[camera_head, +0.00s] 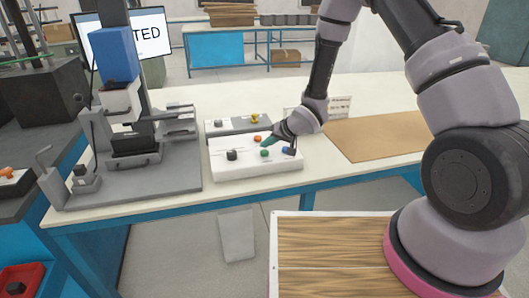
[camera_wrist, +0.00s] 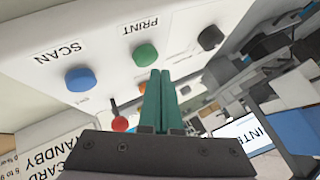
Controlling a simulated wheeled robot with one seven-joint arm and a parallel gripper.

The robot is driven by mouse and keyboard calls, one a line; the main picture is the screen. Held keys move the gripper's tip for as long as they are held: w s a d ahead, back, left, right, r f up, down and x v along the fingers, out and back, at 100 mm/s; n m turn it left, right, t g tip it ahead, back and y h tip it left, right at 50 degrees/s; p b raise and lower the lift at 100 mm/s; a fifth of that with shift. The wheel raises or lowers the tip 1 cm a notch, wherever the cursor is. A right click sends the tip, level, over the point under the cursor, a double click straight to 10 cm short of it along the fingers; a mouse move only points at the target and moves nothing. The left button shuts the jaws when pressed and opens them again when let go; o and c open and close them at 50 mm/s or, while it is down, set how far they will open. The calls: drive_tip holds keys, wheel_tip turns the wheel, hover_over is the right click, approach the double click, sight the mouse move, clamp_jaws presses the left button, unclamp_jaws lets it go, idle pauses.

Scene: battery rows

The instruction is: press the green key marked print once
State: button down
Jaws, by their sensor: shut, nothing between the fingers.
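The green key (camera_wrist: 145,54) sits beside the label PRINT on a white panel in the wrist view. In the head view the green key (camera_head: 264,153) is on the front part of the white key box (camera_head: 255,173). My gripper (camera_wrist: 160,72) is shut and empty, its two teal fingers together. In the wrist view the fingertips lie just below and right of the green key. In the head view my gripper (camera_head: 265,143) is over the box, its tips a little behind the green key in the picture. I see no contact.
A blue key (camera_wrist: 80,79) marked SCAN and a black key (camera_wrist: 210,38) flank the green one. An orange key (camera_head: 257,138) is close to my fingertips. A grey press stand (camera_head: 130,180) stands left of the box. A monitor (camera_head: 150,35) shows letters ending in TED.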

sight(267, 153)
drive_tip(key=shift+r, duration=0.1)
drive_tip(key=shift+r, duration=2.45)
